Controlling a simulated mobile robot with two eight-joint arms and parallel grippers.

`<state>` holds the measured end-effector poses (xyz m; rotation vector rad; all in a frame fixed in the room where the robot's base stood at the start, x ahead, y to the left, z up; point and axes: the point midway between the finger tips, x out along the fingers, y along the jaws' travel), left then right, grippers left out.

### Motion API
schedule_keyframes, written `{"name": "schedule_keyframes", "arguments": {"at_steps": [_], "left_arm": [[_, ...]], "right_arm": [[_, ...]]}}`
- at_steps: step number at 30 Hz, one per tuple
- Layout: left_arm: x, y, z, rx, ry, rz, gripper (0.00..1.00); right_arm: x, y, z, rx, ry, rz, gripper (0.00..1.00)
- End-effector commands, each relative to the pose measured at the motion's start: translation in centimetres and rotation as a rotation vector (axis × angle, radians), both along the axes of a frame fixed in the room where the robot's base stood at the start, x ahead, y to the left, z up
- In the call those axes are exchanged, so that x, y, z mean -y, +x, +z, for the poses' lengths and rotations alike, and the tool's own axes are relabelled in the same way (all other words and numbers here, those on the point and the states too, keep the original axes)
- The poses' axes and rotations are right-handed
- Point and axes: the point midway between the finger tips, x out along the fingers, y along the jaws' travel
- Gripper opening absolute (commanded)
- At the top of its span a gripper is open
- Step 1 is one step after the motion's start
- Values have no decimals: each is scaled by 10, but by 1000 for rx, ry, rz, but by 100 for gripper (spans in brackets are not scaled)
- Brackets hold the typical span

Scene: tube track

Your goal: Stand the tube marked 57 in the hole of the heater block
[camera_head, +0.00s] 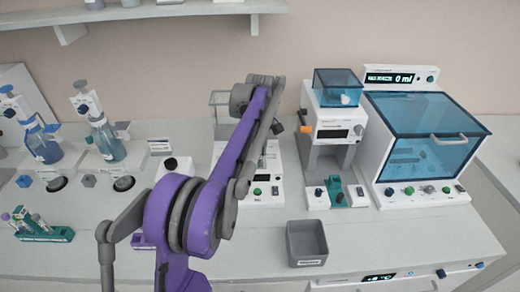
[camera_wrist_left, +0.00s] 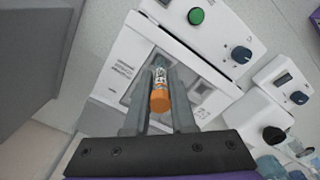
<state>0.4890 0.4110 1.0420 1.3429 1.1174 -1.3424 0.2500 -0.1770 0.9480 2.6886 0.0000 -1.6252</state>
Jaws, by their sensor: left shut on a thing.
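In the left wrist view my left gripper (camera_wrist_left: 160,95) is shut on a tube (camera_wrist_left: 159,88) with an orange cap and a white printed label. Its number is not readable. The capped end faces the wrist camera, and the far end points towards a white device (camera_wrist_left: 112,88) with a grey recessed top, which I cannot surely name as the heater block. No hole shows clearly, and I cannot tell whether the tube touches the device. In the head view the device (camera_head: 262,201) is partly hidden behind my left arm, and the gripper's fingertips are not clearly visible. My right gripper is not in view.
A green rack (camera_head: 42,235) with tubes stands at the left, below blue bottles (camera_head: 108,145). A grey bin (camera_head: 306,243) stands front centre. A blue-topped machine (camera_head: 336,115) and a blue-lidded box (camera_head: 425,130) stand right. Bare bench lies right of the bin.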

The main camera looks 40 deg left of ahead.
Motion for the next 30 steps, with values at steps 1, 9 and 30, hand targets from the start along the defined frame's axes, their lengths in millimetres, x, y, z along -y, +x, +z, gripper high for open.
{"name": "schedule_keyframes", "arguments": {"at_steps": [1, 9, 30], "left_arm": [[0, 0, -3, 0, 0, 0, 0], [0, 0, -6, 0, 0, 0, 0], [0, 0, -6, 0, 0, 0, 58]], "right_arm": [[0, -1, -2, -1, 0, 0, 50], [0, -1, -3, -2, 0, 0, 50], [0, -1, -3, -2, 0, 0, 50]]}}
